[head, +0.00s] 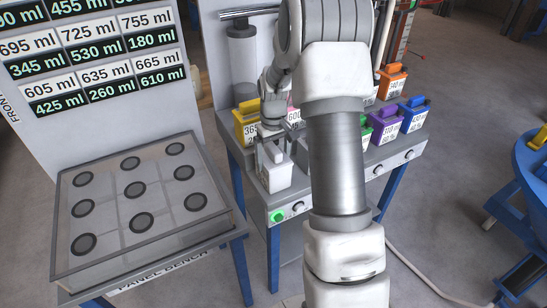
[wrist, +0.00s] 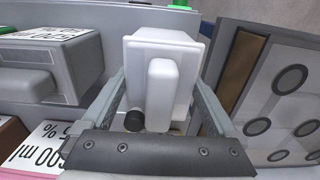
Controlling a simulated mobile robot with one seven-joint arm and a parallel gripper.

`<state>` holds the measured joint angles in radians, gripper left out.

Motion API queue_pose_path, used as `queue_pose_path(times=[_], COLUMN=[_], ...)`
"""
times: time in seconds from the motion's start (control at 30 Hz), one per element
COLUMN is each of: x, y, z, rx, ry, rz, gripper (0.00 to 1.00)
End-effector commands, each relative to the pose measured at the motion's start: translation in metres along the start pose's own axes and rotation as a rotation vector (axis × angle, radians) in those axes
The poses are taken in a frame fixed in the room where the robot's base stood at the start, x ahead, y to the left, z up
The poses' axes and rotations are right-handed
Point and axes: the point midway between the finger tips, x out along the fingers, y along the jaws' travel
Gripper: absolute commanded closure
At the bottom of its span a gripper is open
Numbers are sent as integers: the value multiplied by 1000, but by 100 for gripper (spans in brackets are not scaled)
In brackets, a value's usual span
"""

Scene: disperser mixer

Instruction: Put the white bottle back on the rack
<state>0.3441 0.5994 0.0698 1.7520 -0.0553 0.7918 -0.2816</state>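The white bottle (head: 275,174) is upright at the front left of the mixer bench, below my gripper (head: 271,135). In the wrist view, the white bottle (wrist: 165,55) with its raised handle and a black round cap sits between the two fingers of my gripper (wrist: 163,88). The fingers lie along both sides of the bottle with no clear gap, so my gripper looks shut on it. The bottle's underside is hidden, so I cannot tell whether it touches the bench. The rack (head: 405,143) on the bench holds coloured bottles and is partly hidden by my arm.
A yellow bottle (head: 244,123) stands behind the white one. Purple (head: 384,122), blue (head: 413,113) and orange (head: 392,81) bottles stand to the right. A panel bench (head: 226,216) with a clear-covered box is at the left. A blue stand (head: 530,165) is at the far right.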

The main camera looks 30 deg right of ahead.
Motion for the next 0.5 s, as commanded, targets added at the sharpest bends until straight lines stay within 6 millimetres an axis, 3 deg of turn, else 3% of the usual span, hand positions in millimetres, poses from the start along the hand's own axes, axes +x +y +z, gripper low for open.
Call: queue_pose_path(times=[0.33,0.5], x=[-3,-26], y=[0,0], z=[0,-1], rx=[0,0], ry=[0,4], rz=[0,1], gripper=[0,0])
